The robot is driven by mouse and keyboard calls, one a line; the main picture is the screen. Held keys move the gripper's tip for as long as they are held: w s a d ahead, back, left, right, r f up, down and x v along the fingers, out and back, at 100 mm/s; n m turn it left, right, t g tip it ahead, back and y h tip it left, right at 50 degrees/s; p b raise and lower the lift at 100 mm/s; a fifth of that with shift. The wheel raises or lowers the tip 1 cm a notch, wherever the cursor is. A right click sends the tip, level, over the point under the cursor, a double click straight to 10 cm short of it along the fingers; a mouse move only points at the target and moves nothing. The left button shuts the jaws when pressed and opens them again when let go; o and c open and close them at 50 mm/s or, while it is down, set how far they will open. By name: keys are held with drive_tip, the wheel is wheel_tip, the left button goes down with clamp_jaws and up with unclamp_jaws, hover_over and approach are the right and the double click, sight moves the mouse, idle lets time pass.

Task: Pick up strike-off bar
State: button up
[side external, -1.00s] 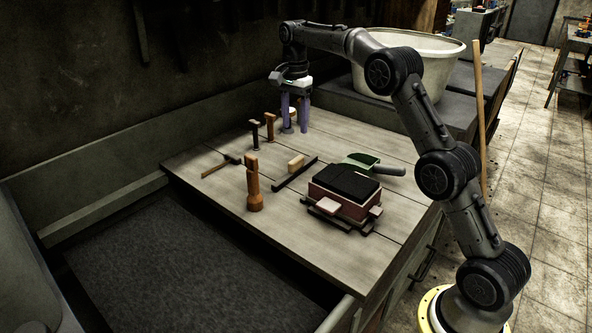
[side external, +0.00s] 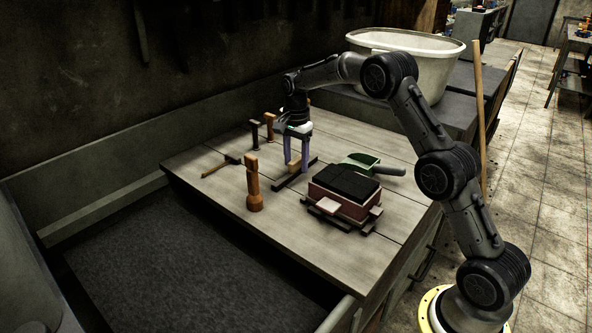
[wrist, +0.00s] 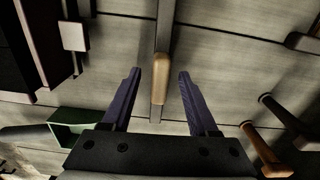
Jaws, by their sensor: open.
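The strike-off bar (side external: 280,184) is a long dark bar with a pale wooden grip on top, lying on the bench top. In the wrist view the bar (wrist: 165,35) runs up and down the picture, and its wooden grip (wrist: 160,78) appears between my fingertips. My gripper (side external: 297,166) points down at the bar with its purple fingers apart. In the side view the fingers partly hide the grip. In the wrist view my gripper (wrist: 160,73) is open and empty, with a gap on each side of the grip. I cannot tell the exact height of the fingertips.
A moulding flask with black sand (side external: 345,183) and a green scoop (side external: 360,162) stand to the right. An upright wooden rammer (side external: 254,185) stands front left. A hammer-like tool (side external: 222,165) and small upright tools (side external: 269,125) are left and behind. The bench's front is clear.

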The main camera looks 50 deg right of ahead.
sight(296, 159)
clamp_jaws()
idle(0.6)
drive_tip(key=shift+r, duration=0.45)
wheel_tip(296, 159, up, 2)
drive_tip(key=shift+w+r, duration=0.1)
drive_tip(key=s+a+r, duration=0.3)
drive_tip(key=s+r, duration=0.7)
drive_tip(key=s, duration=0.3)
drive_tip(key=shift+s+a, duration=0.35)
